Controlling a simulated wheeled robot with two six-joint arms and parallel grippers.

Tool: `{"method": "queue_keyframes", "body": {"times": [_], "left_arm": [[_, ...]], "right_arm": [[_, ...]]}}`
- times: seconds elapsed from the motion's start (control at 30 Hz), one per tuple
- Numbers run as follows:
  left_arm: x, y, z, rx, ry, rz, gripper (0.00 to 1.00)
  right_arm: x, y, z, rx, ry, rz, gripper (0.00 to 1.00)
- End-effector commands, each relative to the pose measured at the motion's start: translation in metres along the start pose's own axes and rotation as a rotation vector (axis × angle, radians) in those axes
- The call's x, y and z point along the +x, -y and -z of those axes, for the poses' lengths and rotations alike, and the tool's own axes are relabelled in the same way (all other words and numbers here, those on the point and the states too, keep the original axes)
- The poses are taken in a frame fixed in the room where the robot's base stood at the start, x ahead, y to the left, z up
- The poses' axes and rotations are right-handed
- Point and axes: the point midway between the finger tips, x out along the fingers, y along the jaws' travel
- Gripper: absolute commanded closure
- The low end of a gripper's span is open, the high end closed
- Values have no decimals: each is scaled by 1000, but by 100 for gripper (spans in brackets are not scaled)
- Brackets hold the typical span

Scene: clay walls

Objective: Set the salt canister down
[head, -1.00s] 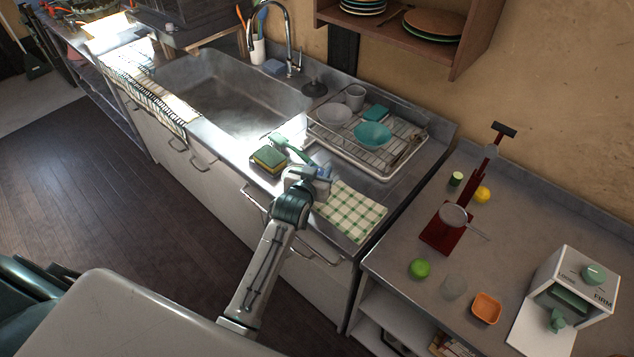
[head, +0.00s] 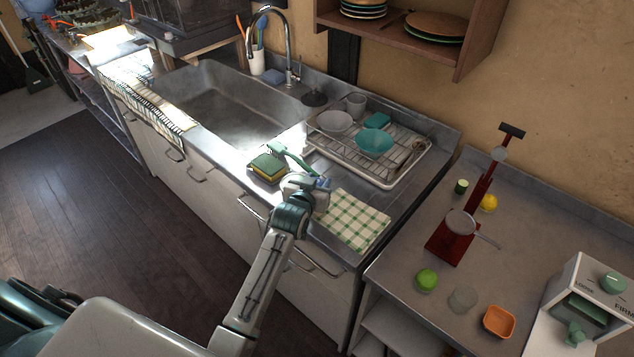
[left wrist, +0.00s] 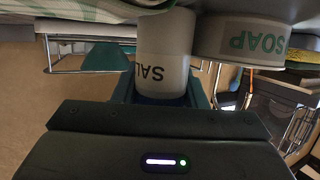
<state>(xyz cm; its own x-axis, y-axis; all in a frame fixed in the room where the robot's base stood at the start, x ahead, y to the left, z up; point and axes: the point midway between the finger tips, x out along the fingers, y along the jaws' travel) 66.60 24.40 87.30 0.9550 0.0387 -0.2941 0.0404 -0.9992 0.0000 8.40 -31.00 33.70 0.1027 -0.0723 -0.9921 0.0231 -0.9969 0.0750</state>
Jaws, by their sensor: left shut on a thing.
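My left gripper (head: 318,186) is over the counter's front edge, between the sponge and the checkered cloth. In the left wrist view its fingers (left wrist: 160,90) are shut on the salt canister (left wrist: 164,48), a pale cylinder whose label reads upside down in that picture. The canister is mostly hidden by my gripper in the head view. I cannot tell whether its base touches the counter. My right gripper is not in view.
A soap container (left wrist: 242,42) stands close beside the canister. The green-and-yellow sponge (head: 268,166) lies left of my gripper, the checkered cloth (head: 352,219) right of it. A dish rack (head: 402,172) stands behind, and the sink (head: 225,105) is at left.

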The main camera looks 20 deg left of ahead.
Motion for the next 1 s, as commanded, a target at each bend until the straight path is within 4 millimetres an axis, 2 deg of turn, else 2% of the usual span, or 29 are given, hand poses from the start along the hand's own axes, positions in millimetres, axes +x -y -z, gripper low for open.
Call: {"method": "queue_keyframes", "body": {"times": [0.1, 0.13, 0.2, 0.23, 0.63, 0.77, 1.0], "left_arm": [[1, 0, -5, 0, 1, 0, 86], [1, 0, -4, 0, 1, 0, 56], [1, 0, -4, 0, 2, 0, 42], [1, 0, -4, 0, 2, 0, 40], [-5, 0, 1, 0, -1, 0, 40], [-26, 0, -1, -1, 0, 0, 40], [-77, 0, -1, -1, 0, 0, 40]], "right_arm": [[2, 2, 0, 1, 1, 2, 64], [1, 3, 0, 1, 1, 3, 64], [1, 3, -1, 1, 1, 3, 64], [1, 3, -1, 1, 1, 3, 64], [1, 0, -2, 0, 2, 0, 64], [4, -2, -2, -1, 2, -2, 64], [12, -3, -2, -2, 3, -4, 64]]}}
